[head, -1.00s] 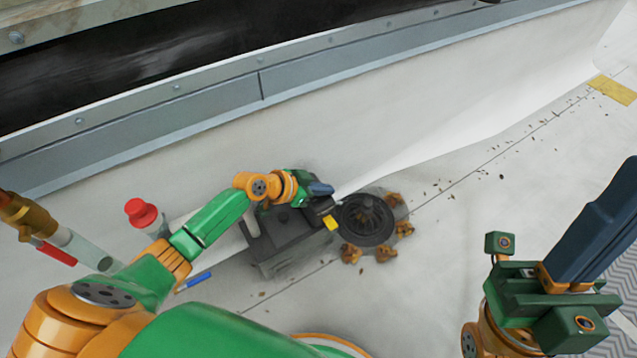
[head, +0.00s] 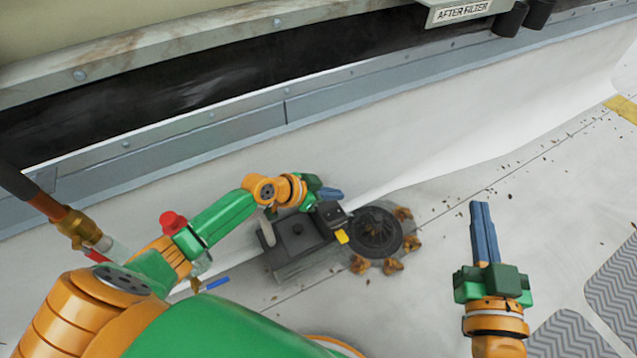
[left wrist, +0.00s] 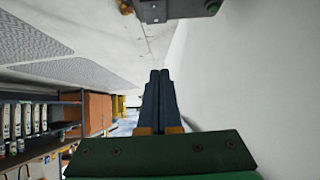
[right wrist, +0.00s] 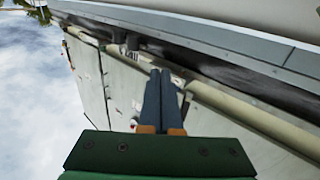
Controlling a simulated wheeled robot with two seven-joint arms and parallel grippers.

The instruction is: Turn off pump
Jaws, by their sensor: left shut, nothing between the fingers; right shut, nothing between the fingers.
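The pump (head: 291,239) is a dark grey box on the pale roof floor. A smaller dark block (head: 333,214) with a yellow tab (head: 341,237) sits at its right end. My left gripper (head: 339,194) is shut and empty, just beyond that block; I cannot tell whether they touch. Its shut fingers also show in the left wrist view (left wrist: 160,75), with a dark grey part at the top edge. My right gripper (head: 480,205) is shut and empty, well right of the pump. Its fingers show in the right wrist view (right wrist: 161,75).
A red-capped item (head: 173,222) and a blue pen-like item (head: 218,283) are near my left arm. A wall with a grey metal strip (head: 350,102) runs behind. Grey patterned mats (head: 570,335) lie at right.

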